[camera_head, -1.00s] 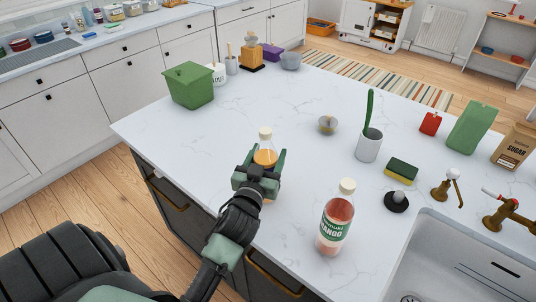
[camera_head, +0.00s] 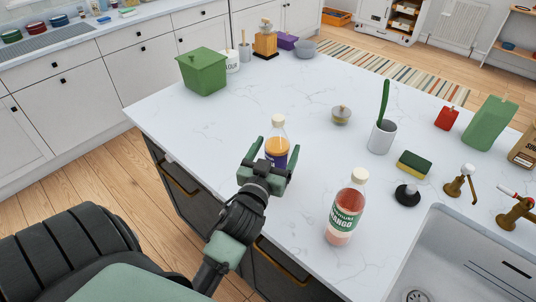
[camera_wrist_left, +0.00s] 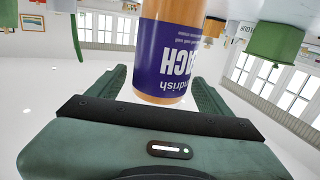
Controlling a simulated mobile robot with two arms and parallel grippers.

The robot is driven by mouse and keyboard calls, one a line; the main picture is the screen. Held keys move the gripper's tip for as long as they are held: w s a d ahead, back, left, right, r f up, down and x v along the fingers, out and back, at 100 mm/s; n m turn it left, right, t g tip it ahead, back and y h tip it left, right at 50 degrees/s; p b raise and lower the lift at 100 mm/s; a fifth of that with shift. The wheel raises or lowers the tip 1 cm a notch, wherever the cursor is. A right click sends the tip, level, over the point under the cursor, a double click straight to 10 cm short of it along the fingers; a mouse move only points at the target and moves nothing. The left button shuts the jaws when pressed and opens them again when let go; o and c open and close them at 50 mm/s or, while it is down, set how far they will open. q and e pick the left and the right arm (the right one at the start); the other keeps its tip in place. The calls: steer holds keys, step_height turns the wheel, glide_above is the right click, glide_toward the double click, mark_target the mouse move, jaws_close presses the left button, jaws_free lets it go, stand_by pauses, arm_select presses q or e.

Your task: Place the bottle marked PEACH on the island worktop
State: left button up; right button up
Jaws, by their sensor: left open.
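The peach bottle (camera_head: 278,143), with orange contents, a cream cap and a purple label, stands upright on the island worktop (camera_head: 215,135) near its front edge. In the left wrist view the bottle (camera_wrist_left: 170,55) shows large, its label upside down and reading "ACH"; its far end is cut off. My left gripper (camera_head: 273,166) is open at the near side of the bottle. Its fingers (camera_wrist_left: 160,95) lie to either side of the bottle in the wrist view, with a visible gap on each side. My right gripper is out of view.
A mango bottle (camera_head: 346,210) stands to the right, near the sink (camera_head: 470,265). A green bin (camera_head: 203,75) is at the far left. A grey-lidded jar (camera_head: 341,115), a white cup (camera_head: 382,138) and a sponge (camera_head: 415,163) stand beyond. The worktop's left middle is clear.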

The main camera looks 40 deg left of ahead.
arm_select(q)
steer(key=b+v, duration=0.2)
steer(key=v, duration=0.6)
steer(key=shift+s, duration=0.15)
steer(key=shift+s+d+r, duration=0.1)
steer(key=shift+s+d, duration=0.05)
steer(key=shift+s, duration=0.3)
